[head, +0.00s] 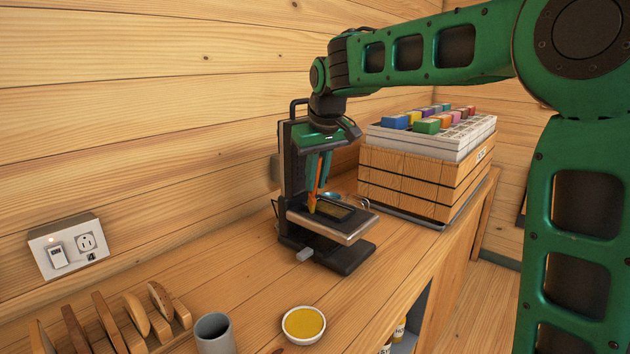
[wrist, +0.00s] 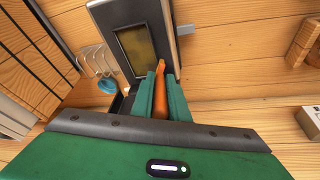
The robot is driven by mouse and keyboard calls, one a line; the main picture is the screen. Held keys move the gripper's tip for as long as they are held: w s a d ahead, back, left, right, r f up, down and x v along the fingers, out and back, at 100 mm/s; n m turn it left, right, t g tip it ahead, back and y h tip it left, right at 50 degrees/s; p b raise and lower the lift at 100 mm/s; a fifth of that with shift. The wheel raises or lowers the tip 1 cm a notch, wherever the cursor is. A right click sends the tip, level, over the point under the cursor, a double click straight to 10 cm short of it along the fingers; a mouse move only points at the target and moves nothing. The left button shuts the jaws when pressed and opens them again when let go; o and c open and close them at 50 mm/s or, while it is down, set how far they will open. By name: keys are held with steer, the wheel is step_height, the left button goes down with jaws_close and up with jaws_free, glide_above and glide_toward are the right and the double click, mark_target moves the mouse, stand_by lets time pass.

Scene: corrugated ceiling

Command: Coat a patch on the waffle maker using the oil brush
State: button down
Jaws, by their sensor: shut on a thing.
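The waffle maker (head: 330,222) stands open on the wooden counter against the wall, its dark lid upright and its lower plate flat. A yellowish patch (head: 338,212) lies on the lower plate; it also shows in the wrist view (wrist: 138,45). My gripper (head: 318,180) is over the plate, shut on the orange oil brush (head: 312,201). In the wrist view my gripper (wrist: 160,78) has the brush (wrist: 160,97) between its green fingers. The brush tip is low at the patch's near edge; I cannot tell whether it touches. A white bowl of yellow oil (head: 304,324) sits in front.
A wooden crate (head: 415,182) with a tray of colored boxes stands right of the waffle maker. A grey cup (head: 213,335) and a rack of wooden boards (head: 110,325) are at front left. A wire utensil with a blue part (wrist: 106,82) lies beside the waffle maker.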

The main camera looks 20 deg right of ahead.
steer(key=shift+r, duration=3)
steer(key=shift+r, duration=0.1)
steer(key=shift+r, duration=1.4)
steer(key=s+d+r, duration=0.3)
steer(key=s+d, duration=0.1)
steer(key=s, duration=0.1)
steer(key=shift+s+f, duration=0.1)
steer(key=shift+f, duration=2.25)
